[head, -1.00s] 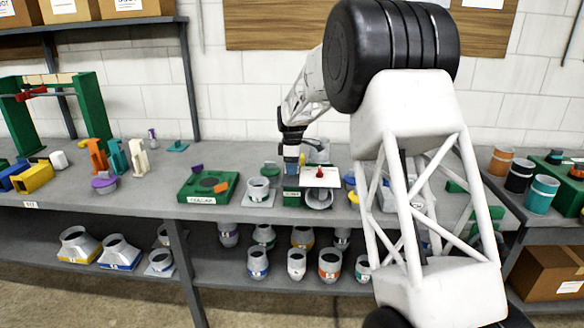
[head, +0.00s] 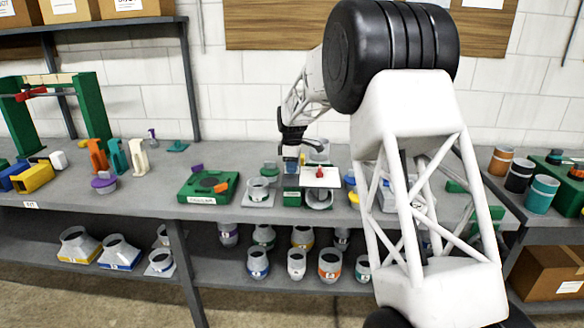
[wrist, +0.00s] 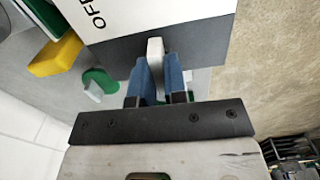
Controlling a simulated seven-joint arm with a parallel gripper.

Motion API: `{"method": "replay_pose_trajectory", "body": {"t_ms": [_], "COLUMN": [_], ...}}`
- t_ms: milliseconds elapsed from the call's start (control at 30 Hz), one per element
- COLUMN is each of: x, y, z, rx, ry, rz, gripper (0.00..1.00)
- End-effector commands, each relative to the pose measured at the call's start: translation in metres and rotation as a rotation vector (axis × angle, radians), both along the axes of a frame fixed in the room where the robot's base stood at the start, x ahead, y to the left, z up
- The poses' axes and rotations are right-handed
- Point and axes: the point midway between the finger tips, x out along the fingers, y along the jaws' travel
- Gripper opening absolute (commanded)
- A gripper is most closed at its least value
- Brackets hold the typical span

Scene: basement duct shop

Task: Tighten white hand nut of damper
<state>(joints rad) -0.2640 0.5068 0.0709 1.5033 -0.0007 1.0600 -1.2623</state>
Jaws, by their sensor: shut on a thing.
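The damper stands on the bench near the middle of the head view, with a white plate (head: 322,178) carrying a small red part on top. In the wrist view its white plate (wrist: 160,14) shows part of a printed word and a dark grey band. My gripper (wrist: 155,75) has blue fingers shut on the white hand nut (wrist: 155,47), a pale block standing out between the tips. In the head view my gripper (head: 291,165) is small, just left of the white plate. The nut is not distinguishable there.
A grey collar piece (head: 258,190) on a square base and a green fixture (head: 208,188) stand left of the damper. A yellow block (wrist: 56,56) lies beside the plate in the wrist view. Several round fittings fill the shelf below. My arm hides part of the bench at right.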

Motion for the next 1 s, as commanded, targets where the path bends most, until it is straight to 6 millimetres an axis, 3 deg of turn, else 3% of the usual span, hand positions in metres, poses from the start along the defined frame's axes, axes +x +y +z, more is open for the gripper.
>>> {"method": "replay_pose_trajectory", "body": {"t_ms": [367,1000], "x": [-0.0002,-0.0003], "y": [0.0000,0.0001], "z": [0.0000,0.0002], "rx": [0.001,0.001], "ry": [0.001,0.001], "rz": [-0.223,-0.824], "gripper": [0.00,0.00]}}
